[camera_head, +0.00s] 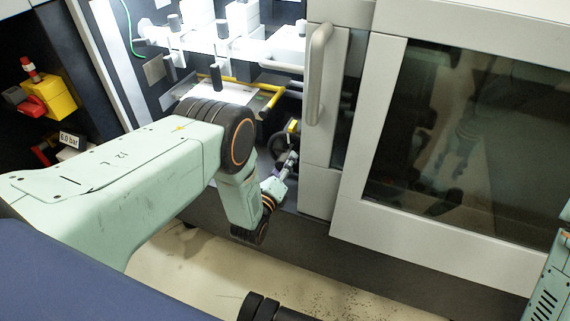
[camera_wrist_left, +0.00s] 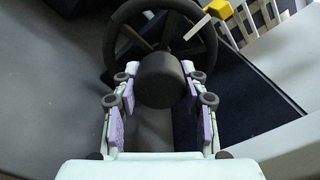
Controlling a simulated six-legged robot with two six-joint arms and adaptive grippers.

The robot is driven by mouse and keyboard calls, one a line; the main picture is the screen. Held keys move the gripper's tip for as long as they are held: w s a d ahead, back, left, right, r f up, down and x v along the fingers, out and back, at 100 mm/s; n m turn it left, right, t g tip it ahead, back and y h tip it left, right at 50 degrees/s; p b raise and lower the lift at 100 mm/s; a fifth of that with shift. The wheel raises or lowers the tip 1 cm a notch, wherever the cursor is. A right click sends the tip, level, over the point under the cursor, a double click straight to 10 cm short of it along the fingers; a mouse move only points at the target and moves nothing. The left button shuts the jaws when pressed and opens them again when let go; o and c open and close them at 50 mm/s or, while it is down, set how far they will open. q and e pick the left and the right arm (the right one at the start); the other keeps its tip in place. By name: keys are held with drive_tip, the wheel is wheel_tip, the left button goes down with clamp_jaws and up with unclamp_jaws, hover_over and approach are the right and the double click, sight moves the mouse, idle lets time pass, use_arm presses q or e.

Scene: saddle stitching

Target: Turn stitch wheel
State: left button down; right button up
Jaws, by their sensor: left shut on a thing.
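The stitch wheel (camera_wrist_left: 112,38) is a dark spoked wheel with a thick black round knob (camera_wrist_left: 160,82) at its front, seen in the left wrist view. In the head view the wheel (camera_head: 277,150) shows small and partly hidden inside the machine opening, beside the door edge. My left gripper (camera_wrist_left: 164,98) has its two purple-padded fingers on either side of the knob and is shut on it. In the head view the left gripper (camera_head: 287,172) reaches up to the wheel from below. My right gripper is not in view.
The grey machine door with a long vertical handle (camera_head: 318,75) and dark window (camera_head: 465,140) stands close to the right of the wheel. Yellow rods (camera_head: 236,82) and white fittings lie inside the opening. A yellow block with a red knob (camera_head: 52,98) is at far left.

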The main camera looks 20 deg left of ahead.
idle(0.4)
use_arm(q)
drive_tip(key=c, duration=0.7)
unclamp_jaws()
drive_tip(key=shift+s, duration=0.1)
drive_tip(key=s, duration=1.2)
drive_tip(key=shift+a, duration=0.2)
